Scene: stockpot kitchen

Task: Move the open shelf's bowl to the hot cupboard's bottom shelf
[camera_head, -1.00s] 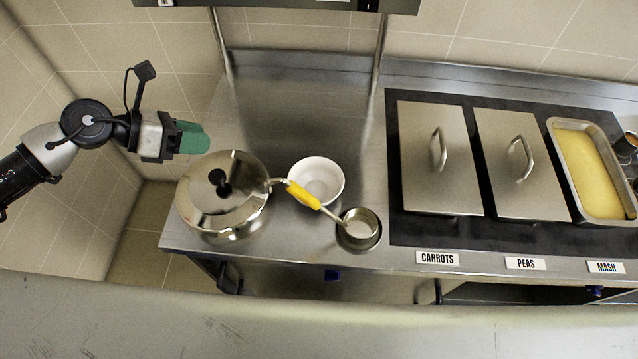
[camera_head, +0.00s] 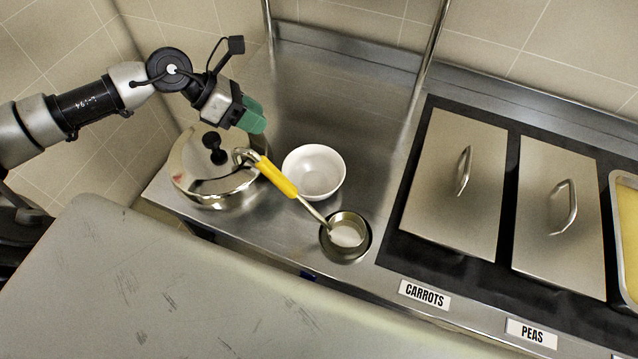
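A white bowl (camera_head: 314,172) stands upright and empty on the steel counter (camera_head: 335,95). It is between the lidded pot and a small steel ladle cup. My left gripper (camera_head: 252,117) is above and behind the pot, to the left of the bowl and apart from it. Its green fingertips show edge-on, so I cannot tell whether they are open or shut. Nothing is seen held in it. My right gripper is out of view. No hot cupboard shelf can be made out.
A steel pot (camera_head: 204,186) with a black knob stands left of the bowl. A yellow-handled ladle (camera_head: 278,178) slants past the bowl's front, its cup in a round holder (camera_head: 347,238). Lidded pans (camera_head: 457,185) are at right. A scuffed grey surface (camera_head: 180,290) fills the foreground. The back counter is clear.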

